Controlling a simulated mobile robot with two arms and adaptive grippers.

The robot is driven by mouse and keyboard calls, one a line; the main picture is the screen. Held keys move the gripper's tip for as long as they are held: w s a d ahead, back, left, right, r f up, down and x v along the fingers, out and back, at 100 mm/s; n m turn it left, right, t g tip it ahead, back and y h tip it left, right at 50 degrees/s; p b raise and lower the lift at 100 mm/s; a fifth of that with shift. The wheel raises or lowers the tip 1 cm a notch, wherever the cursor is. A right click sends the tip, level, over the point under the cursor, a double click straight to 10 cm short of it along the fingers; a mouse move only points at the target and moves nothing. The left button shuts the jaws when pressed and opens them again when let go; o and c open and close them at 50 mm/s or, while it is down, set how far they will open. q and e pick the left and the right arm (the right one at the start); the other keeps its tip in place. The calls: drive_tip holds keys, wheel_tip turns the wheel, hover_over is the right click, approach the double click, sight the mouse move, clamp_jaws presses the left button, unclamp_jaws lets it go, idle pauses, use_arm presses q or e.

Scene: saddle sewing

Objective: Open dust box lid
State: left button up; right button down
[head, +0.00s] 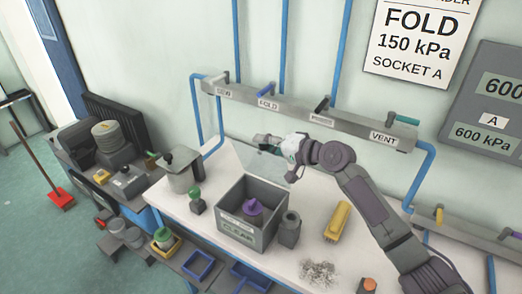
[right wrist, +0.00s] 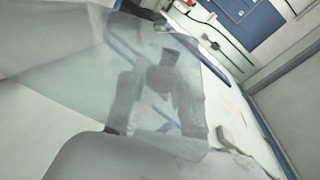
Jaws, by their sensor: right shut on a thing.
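The dust box (head: 235,228) is a grey open-topped box with a label reading CLEAR, on the white bench. A purple-knobbed object (head: 253,207) shows inside it. The clear lid (head: 258,163) stands raised behind the box's opening, tilted up. My right gripper (head: 272,143) is at the lid's upper edge, shut on it. In the right wrist view the see-through lid (right wrist: 75,55) fills much of the picture, and the gripper fingers (right wrist: 155,105) show hazily through it. My left gripper is not in view.
A grey pot (head: 183,174) and a green-knobbed stamp (head: 196,203) stand left of the box. A grey holder (head: 289,231) and a yellow block (head: 338,221) stand right. A valve rail (head: 300,115) runs along the wall behind. Crumpled scraps (head: 319,272) lie in front.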

drive_tip(key=shift+w+d+r, duration=0.1)
drive_tip(key=shift+w+d, duration=0.1)
drive_tip(key=shift+w, duration=0.05)
idle(0.3)
drive_tip(key=c, duration=0.9)
unclamp_jaws()
drive_tip(key=shift+o, duration=0.2)
drive_tip(key=v, duration=1.2)
